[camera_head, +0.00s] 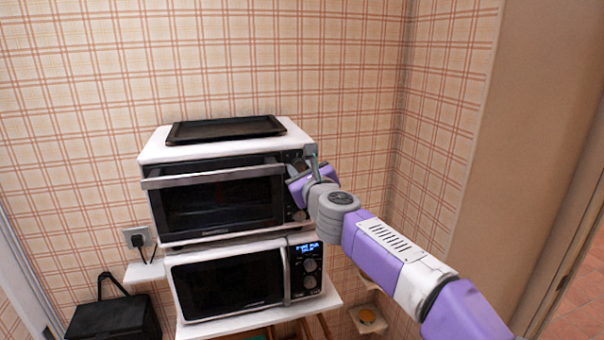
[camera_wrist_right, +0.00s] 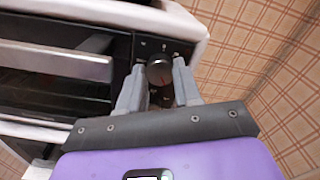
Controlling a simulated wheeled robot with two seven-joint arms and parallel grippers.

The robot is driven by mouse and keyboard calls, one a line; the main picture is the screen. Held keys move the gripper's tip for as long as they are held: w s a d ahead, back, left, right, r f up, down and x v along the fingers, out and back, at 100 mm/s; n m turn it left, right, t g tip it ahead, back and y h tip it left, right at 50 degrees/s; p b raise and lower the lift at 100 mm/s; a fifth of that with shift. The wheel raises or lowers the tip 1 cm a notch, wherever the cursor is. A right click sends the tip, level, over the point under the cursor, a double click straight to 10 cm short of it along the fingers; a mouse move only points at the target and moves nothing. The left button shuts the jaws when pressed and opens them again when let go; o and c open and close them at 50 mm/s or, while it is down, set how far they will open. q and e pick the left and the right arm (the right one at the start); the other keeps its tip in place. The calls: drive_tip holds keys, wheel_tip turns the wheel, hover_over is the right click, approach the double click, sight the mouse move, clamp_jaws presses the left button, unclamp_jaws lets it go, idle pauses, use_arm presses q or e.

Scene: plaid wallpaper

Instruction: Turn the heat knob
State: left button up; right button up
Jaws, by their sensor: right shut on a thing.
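A white toaster oven (camera_head: 222,148) stands on top of a microwave, with a dark control panel on its right side. My right gripper (camera_head: 297,178) is at that panel and covers much of it in the head view. In the right wrist view the two grey fingers (camera_wrist_right: 158,75) are on either side of a dark round knob (camera_wrist_right: 160,71), shut on it. Part of another dark knob shows lower between the fingers. Which knob is the heat knob cannot be read. My left gripper is not in view.
The oven's long door handle (camera_head: 215,176) sticks out left of my gripper. A black tray (camera_head: 225,129) lies on top of the oven. The microwave (camera_head: 232,280) with its own knobs is below. A plaid wall stands close on the right.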

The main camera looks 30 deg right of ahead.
drive_tip(key=m+b, duration=0.1)
drive_tip(key=m, duration=0.5)
drive_tip(key=shift+b, duration=0.3)
drive_tip(key=shift+m, duration=0.4)
drive_tip(key=o, duration=0.8)
drive_tip(key=shift+c, duration=0.2)
drive_tip(key=v, duration=0.7)
drive_tip(key=shift+s+b, duration=0.3)
drive_tip(key=shift+b, duration=0.1)
